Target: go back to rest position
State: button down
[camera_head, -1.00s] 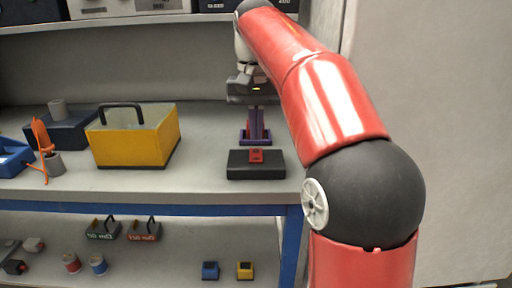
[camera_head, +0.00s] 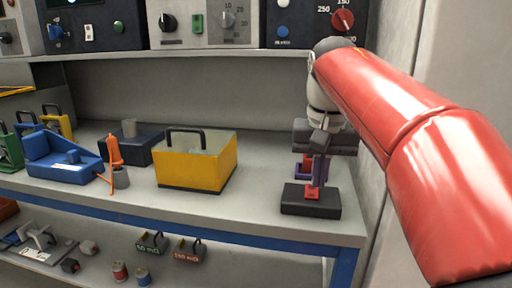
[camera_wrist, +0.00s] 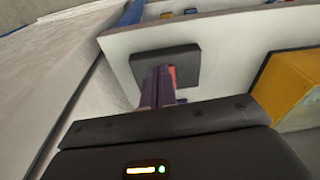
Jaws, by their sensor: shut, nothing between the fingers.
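My gripper (camera_head: 316,184) hangs pointing down at the right end of the shelf, with its purple fingers shut and nothing held between them. Its tips are over or just in front of a black block (camera_head: 296,208) with a small red piece (camera_head: 312,196) on it; I cannot tell whether they touch. In the wrist view my gripper (camera_wrist: 158,72) shows its purple fingers together, partly hiding the red piece (camera_wrist: 172,74) and the black block (camera_wrist: 186,62).
A yellow box (camera_head: 198,165) with a black handle stands mid-shelf. A wall (camera_head: 425,60) rises close on the right. Device panels (camera_head: 205,22) sit above.

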jog(key=s+f+n+t, duration=0.2)
jog(key=s+f+t, duration=0.2)
jog(key=s+f, duration=1.2)
notch_tip(320, 180, down, 3)
jog(key=shift+s+d+r, duration=0.1)
jog(key=shift+s+d, duration=0.1)
jog(key=shift+s, duration=0.1)
